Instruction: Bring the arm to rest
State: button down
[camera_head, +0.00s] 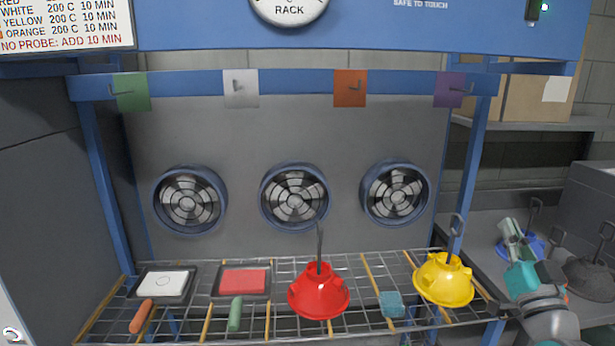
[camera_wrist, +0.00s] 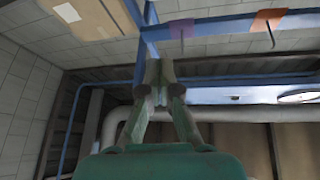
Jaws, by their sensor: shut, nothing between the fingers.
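My gripper (camera_head: 511,226) is at the right of the head view, past the right end of the wire rack, with its fingers pointing up. In the wrist view my gripper (camera_wrist: 159,72) shows its fingertips together with nothing held between them. Behind it, partly hidden, is a blue hood (camera_head: 534,248) on the right-hand surface. A red hood (camera_head: 318,295) and a yellow hood (camera_head: 443,281) stand on the wire rack, each with a hook upward.
The wire rack (camera_head: 352,265) also carries a white-topped tray (camera_head: 163,283), a red-topped tray (camera_head: 243,281) and small coloured blocks. A blue rail (camera_head: 305,83) with coloured tags and hooks spans above; its hooks look empty. A dark hood (camera_head: 590,276) sits far right.

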jog(key=s+a+f+g, duration=0.1)
jog(key=s+a+f, duration=0.35)
jog(key=f, duration=0.45)
jog(key=s+a+f+g, duration=0.2)
jog(key=s+a+f, duration=0.3)
jog(key=f, duration=0.5)
jog(key=s+a+f+g, duration=0.1)
jog(key=s+a+f, duration=0.2)
jog(key=s+f, duration=0.5)
jog(key=s+a+f+n+g+y, duration=0.1)
jog(key=s+a+f, duration=0.1)
jog(key=s, duration=0.7)
jog(key=s+a+f+n+g+y, duration=0.1)
jog(key=s+a+f+n, duration=0.1)
jog(key=s, duration=0.8)
jog(key=s+a+f+n+g+y, duration=0.1)
jog(key=s+a+f+g, duration=0.1)
jog(key=s, duration=0.8)
jog(key=a+f, duration=0.1)
jog(key=a, duration=0.1)
jog(key=shift+a+f, duration=0.3)
jog(key=shift+a, duration=0.1)
